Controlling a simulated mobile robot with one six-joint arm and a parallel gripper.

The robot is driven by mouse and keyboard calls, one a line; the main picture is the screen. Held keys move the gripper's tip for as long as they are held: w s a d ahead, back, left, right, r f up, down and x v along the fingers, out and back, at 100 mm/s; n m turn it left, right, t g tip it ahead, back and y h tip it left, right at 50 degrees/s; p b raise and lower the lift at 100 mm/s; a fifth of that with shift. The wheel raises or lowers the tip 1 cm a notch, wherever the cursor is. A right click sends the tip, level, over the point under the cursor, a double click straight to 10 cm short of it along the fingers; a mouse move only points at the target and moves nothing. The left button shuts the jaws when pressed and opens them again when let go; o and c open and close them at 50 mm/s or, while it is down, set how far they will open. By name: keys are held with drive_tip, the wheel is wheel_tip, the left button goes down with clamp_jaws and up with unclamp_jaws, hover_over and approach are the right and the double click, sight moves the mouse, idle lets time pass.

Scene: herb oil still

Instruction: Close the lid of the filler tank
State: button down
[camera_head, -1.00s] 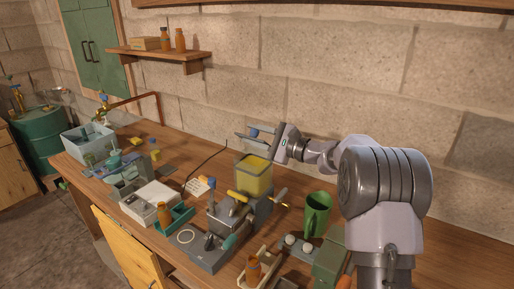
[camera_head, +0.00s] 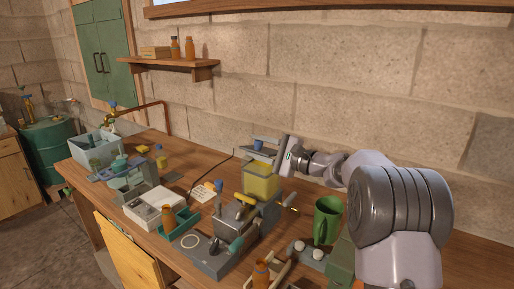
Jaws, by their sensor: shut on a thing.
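The filler tank (camera_head: 262,184) is a clear box of yellow liquid on the grey filling machine, at mid-bench. Its lid (camera_head: 262,157) shows as a thin grey edge just above the tank's top, largely hidden by my gripper. A blue knob (camera_head: 259,145) stands up between the fingers. My gripper (camera_head: 262,146) reaches in from the right, its fingers pointing left above the tank, and is shut on the lid's knob. I cannot tell whether the lid touches the tank's rim.
A green mug (camera_head: 327,222) stands right of the machine, below my arm. A yellow-handled lever (camera_head: 246,200) is in front of the tank. An orange bottle (camera_head: 168,217) in a teal tray and a white scale (camera_head: 150,208) are to the left. The stone wall is close behind.

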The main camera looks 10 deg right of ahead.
drive_tip(key=shift+d+f, duration=0.1)
drive_tip(key=shift+f, duration=0.25)
drive_tip(key=c, duration=1.2)
unclamp_jaws()
drive_tip(key=shift+o, duration=0.2)
drive_tip(key=shift+w+d, duration=0.1)
drive_tip(key=shift+r, duration=0.15)
drive_tip(key=p+v, duration=0.3)
drive_tip(key=v, duration=1.4)
drive_tip(key=shift+d+r, duration=0.1)
